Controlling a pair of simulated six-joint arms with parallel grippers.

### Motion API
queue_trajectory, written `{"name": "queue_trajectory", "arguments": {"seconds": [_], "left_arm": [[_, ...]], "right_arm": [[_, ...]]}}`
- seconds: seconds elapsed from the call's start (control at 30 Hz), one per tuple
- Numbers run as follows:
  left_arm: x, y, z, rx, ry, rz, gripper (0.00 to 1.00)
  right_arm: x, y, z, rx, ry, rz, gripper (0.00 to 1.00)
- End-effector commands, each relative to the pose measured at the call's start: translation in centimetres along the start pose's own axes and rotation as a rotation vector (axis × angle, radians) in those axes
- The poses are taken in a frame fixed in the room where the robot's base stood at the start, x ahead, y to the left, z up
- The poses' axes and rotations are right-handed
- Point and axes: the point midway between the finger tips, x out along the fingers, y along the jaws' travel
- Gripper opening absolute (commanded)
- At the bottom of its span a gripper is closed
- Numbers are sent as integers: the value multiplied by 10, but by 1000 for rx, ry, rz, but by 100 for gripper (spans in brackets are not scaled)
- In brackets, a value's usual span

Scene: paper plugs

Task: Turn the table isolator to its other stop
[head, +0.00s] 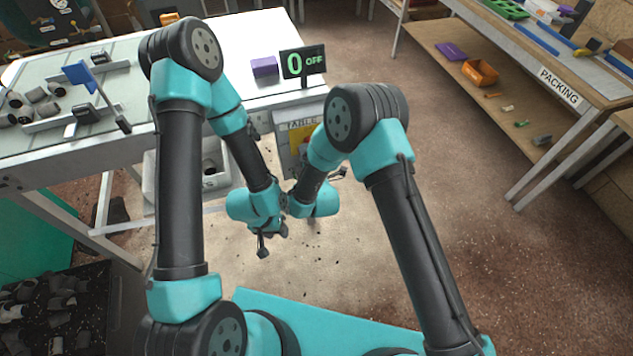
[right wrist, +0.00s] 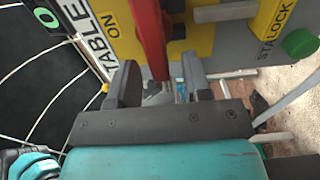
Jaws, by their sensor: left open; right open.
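The table isolator is a grey panel (head: 286,152) labelled TABLE, below the table's near corner, partly hidden by my arms in the head view. In the right wrist view its yellow plate (right wrist: 113,22) reads ON, and its red handle (right wrist: 149,38) reaches down to between my right gripper's fingers. My right gripper (right wrist: 160,80) is open, with a finger on either side of the handle; whether they touch it I cannot tell. My left gripper (head: 265,242) is open and empty, low in front of the panel.
A display (head: 303,62) on the table corner reads 0 OFF, beside a purple block (head: 264,67). My two forearms nearly cross. Open floor lies to the right, before the packing bench (head: 560,85).

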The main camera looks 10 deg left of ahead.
Motion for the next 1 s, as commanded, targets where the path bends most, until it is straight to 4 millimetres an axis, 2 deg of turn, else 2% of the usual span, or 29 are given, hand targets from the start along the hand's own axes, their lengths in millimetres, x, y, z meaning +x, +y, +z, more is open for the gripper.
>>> {"name": "queue_trajectory", "arguments": {"seconds": [0.7,0.83,1.0], "left_arm": [[0,0,0,0,0,0,43],[0,0,0,0,0,0,43],[0,0,0,0,0,0,43]], "right_arm": [[-132,0,0,-1,2,-3,45],[-150,0,0,-1,1,-2,45],[-159,0,0,0,1,0,45]]}}
